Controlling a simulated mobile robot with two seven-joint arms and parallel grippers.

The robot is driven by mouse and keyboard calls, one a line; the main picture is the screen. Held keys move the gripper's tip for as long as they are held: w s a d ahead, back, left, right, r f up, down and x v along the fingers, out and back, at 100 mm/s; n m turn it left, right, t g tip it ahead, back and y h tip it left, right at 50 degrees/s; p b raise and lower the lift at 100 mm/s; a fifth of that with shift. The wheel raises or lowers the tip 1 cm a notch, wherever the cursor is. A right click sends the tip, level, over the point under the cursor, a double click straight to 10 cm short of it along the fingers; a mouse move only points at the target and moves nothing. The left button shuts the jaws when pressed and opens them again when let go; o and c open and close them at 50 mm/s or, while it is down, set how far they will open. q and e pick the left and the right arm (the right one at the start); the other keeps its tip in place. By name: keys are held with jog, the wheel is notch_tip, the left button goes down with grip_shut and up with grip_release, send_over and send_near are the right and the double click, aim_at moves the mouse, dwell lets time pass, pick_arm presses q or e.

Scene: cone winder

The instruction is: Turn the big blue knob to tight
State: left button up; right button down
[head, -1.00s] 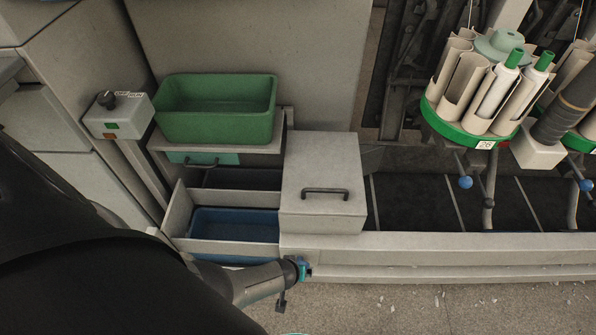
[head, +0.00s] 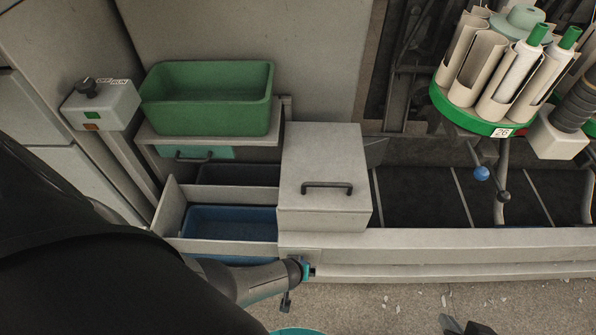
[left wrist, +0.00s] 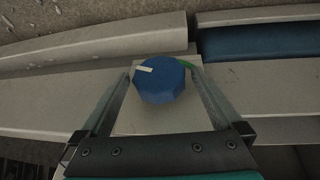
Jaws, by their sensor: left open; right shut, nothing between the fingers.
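The big blue knob (left wrist: 165,82) shows in the left wrist view on a pale square plate (left wrist: 150,121). Its white pointer mark lies at its upper left in that view, and a bit of green mark shows at its upper right edge. My left gripper (left wrist: 159,73) is open, with one finger on each side of the knob. I cannot tell whether the fingers touch it. In the head view I cannot make out the knob or the left fingers. My right gripper (head: 466,326) shows only as a dark shape at the bottom edge; it is shut and empty.
A pale rail (head: 440,240) runs along the front of the machine. A blue tray (head: 230,221), a green bin (head: 207,98) and a box with a handle (head: 322,205) stand behind it. A cone carousel (head: 475,121) and a small blue ball (head: 481,173) are at right.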

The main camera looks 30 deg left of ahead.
dwell(0.3)
pick_arm(q)
jog(key=shift+f, duration=0.1)
jog(key=c, duration=1.2)
